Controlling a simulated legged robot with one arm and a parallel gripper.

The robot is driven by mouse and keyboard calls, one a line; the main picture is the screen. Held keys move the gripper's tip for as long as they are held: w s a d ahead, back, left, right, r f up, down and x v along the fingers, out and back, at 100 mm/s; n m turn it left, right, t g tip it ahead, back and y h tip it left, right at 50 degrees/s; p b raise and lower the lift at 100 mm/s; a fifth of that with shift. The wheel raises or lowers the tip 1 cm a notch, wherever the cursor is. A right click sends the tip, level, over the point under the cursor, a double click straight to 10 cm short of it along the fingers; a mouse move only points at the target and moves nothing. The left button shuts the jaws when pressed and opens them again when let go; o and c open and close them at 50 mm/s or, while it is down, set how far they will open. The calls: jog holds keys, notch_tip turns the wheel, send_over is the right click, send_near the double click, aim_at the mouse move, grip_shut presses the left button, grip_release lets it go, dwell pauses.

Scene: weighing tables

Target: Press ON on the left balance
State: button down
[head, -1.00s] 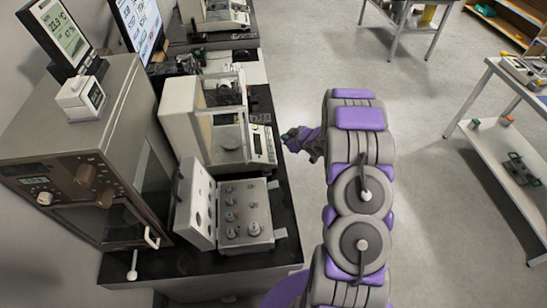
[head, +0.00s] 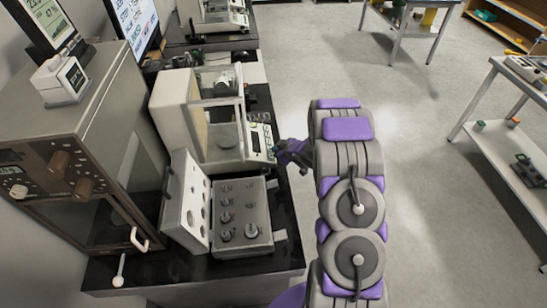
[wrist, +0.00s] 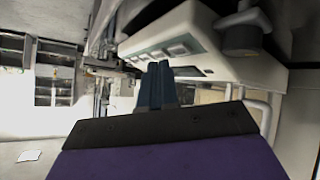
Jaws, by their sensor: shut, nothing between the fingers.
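The balance (head: 207,118) is a cream unit with a glass draft shield, standing on the dark bench behind the open weight box. Its control panel (head: 261,135), with small buttons and a display, faces right toward my arm. My gripper (head: 278,152) is shut and empty, with its tips at the near end of that panel; I cannot tell whether they touch it. In the wrist view my shut fingers (wrist: 156,84) point at the panel's lower edge, and the panel's buttons (wrist: 178,51) show just beyond them. The ON label is too small to read.
An open weight box (head: 238,222) with several metal weights sits nearer on the bench. An oven-like cabinet (head: 80,140) stands left. Another balance (head: 215,18) is farther back. The floor right of my arm is clear up to a side table (head: 500,120).

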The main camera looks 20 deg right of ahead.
jog(key=shift+a+r, duration=0.15)
jog(key=shift+a, duration=0.8)
jog(key=shift+d, duration=0.95)
jog(key=shift+a, duration=0.8)
jog(key=shift+d, duration=0.65)
jog(key=shift+a, duration=0.5)
jog(key=shift+d+f, duration=0.15)
jog(key=shift+f, duration=0.2)
jog(key=shift+d+f, duration=0.1)
jog(key=shift+d, duration=0.15)
jog(key=shift+a, duration=0.3)
